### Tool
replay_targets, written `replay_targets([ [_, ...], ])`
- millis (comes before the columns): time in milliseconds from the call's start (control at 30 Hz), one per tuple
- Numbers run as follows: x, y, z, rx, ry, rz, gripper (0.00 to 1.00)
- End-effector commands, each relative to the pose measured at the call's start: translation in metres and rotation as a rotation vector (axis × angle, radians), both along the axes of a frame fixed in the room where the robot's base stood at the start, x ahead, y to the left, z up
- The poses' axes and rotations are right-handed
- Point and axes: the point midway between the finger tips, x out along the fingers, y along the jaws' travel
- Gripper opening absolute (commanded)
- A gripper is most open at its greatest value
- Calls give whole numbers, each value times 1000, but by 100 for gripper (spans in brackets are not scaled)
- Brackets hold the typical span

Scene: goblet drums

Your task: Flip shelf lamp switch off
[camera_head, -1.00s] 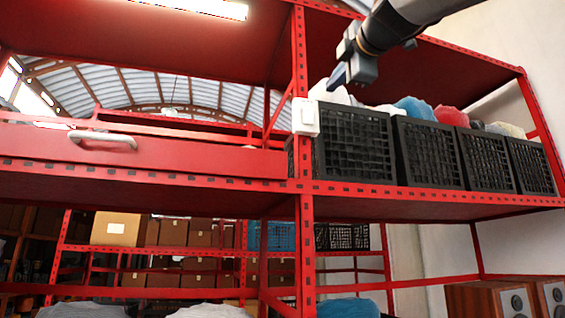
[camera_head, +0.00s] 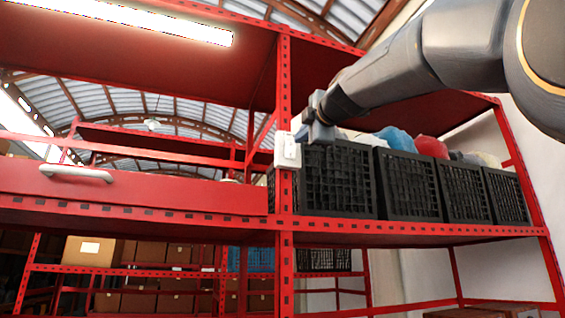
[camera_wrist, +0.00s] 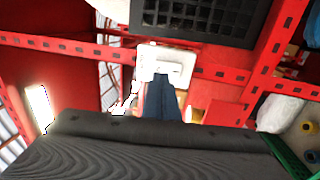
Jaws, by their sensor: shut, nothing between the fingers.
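The white switch (camera_head: 287,151) is fixed to the front of the red shelf post. The shelf lamp (camera_head: 135,18) is a long white tube under the upper shelf, and it glows brightly. My gripper (camera_head: 303,134) is shut and empty, just right of the upper part of the switch. In the wrist view, the switch plate (camera_wrist: 168,62) lies straight ahead of the dark fingers (camera_wrist: 161,84). The tips overlap its lower edge in that picture; I cannot tell whether they touch it.
Black crates (camera_head: 336,181) with colourful contents stand on the shelf right of the post. A red drawer front with a pale handle (camera_head: 76,173) is at the left. Boxes sit on racks behind. Open air lies in front of the shelf.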

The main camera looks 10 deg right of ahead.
Motion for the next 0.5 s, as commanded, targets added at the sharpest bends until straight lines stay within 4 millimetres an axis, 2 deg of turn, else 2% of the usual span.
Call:
replay_targets([
  [33, 10, 1, 3, 1, 3, 1, 0],
  [200, 29, 4, 5, 0, 2, 0, 0],
  [500, 45, 5, 5, 0, 1, -1, 0],
])
